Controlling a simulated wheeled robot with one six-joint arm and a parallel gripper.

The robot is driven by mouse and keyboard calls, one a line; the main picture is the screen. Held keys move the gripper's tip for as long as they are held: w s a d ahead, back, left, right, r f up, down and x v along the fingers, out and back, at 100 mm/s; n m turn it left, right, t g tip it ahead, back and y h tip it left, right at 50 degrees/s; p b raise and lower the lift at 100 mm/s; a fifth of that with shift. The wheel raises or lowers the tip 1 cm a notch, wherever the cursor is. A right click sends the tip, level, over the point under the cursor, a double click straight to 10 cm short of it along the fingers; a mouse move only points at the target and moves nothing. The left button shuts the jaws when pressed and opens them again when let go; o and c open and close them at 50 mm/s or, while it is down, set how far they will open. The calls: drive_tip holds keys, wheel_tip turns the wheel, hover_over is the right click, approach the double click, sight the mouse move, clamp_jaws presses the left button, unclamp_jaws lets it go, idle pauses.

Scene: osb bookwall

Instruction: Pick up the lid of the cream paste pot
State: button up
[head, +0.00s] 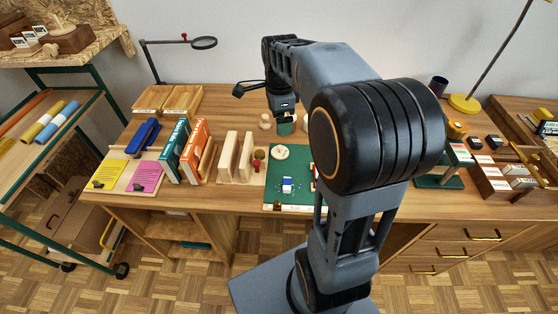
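A small cream pot-like thing with a rounded top (265,121) stands on the desk left of my gripper; I take it for the cream paste pot, but its lid is too small to make out apart. A dark green pot (285,128) stands just below my gripper. A round cream disc (280,152) lies on the green mat in front; I cannot tell whether it is a lid. My gripper (284,109) points down above the green pot, right of the cream pot. Its fingers are too small and dark to show whether they are open. A pale thing right of the green pot is partly hidden by my arm.
The green cutting mat (275,185) holds small items. Wooden bookends (228,158), orange and teal books (196,146) and a blue stapler (147,133) stand to the left. A magnifier lamp (203,43) rises behind. My arm hides part of the desk.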

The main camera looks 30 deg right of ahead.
wheel_tip(320, 180, down, 3)
drive_tip(key=w+d+m+b, duration=0.1)
drive_tip(key=w+d+m, duration=0.1)
drive_tip(key=m, duration=0.1)
drive_tip(key=b, duration=0.1)
hover_over(280, 146)
drive_tip(key=f, duration=0.6)
drive_tip(key=shift+s+d+f, duration=0.15)
drive_tip(key=shift+s+f, duration=0.1)
drive_tip(key=shift+f, duration=0.15)
drive_tip(key=shift+w+f+b, duration=0.2)
drive_tip(key=shift+f+b, duration=0.55)
drive_tip(key=shift+f, duration=2.35)
drive_tip(key=shift+c, duration=0.3)
drive_tip(key=c, duration=0.9)
